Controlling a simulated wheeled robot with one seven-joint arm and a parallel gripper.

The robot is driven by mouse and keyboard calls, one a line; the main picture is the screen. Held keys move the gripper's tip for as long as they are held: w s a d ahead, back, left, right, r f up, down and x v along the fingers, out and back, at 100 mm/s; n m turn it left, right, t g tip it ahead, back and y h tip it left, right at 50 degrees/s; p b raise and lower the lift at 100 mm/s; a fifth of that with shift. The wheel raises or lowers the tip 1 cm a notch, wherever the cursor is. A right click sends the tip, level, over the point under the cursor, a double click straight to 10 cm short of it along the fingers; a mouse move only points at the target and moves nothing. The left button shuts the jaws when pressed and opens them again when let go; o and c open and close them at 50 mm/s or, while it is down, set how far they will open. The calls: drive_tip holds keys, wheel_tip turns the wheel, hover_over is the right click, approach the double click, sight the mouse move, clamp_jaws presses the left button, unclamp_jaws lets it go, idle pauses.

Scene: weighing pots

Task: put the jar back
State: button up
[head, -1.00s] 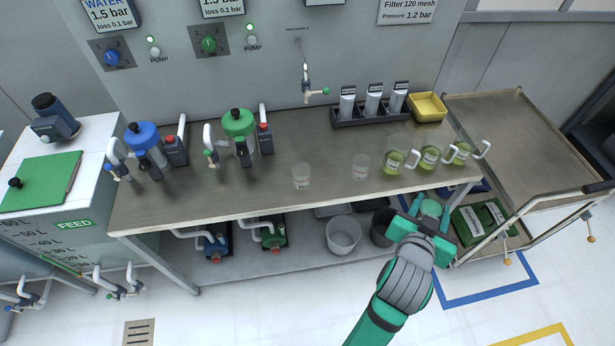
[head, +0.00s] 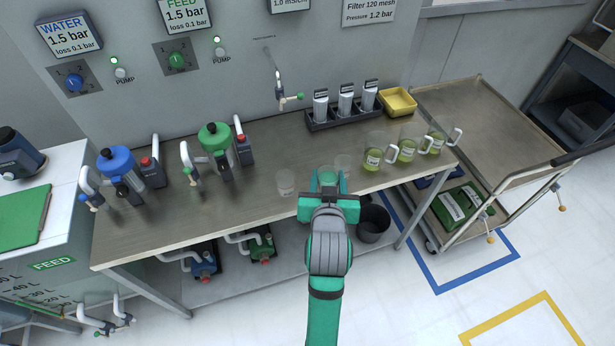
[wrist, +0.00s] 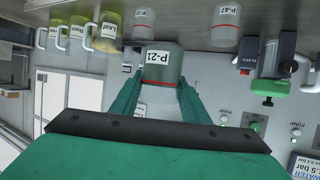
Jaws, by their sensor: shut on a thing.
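My gripper (head: 328,181) is above the front edge of the table, between and in front of two clear jars. In the wrist view my gripper (wrist: 160,98) is shut on a clear jar (wrist: 162,72) labelled P-21 with a red line; the jar is largely hidden by my gripper in the head view. A clear jar labelled P-47 (wrist: 228,18) stands on the table; it shows left of my gripper in the head view (head: 285,183). Another clear jar (head: 343,163) stands just right of and behind my gripper.
Several handled jugs of green liquid (head: 373,155) stand at the table's right. A rack of white tubes (head: 345,112) and a yellow tray (head: 398,102) sit behind them. Blue-topped and green-topped units (head: 214,137) stand at the left. Bare tabletop (head: 240,195) lies near the left jar.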

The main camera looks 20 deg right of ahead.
drive_tip(key=w+f, duration=0.3)
drive_tip(key=w, duration=0.1)
drive_tip(key=w+f, duration=0.3)
drive_tip(key=w, duration=0.1)
drive_tip(key=w+f, duration=0.3)
drive_tip(key=w, duration=0.1)
drive_tip(key=shift+d+f, duration=0.1)
drive_tip(key=shift+d, duration=0.2)
drive_tip(key=shift+f, duration=1.5)
drive_tip(key=shift+f, duration=0.1)
drive_tip(key=o, duration=1.2)
drive_tip(key=shift+o, duration=0.2)
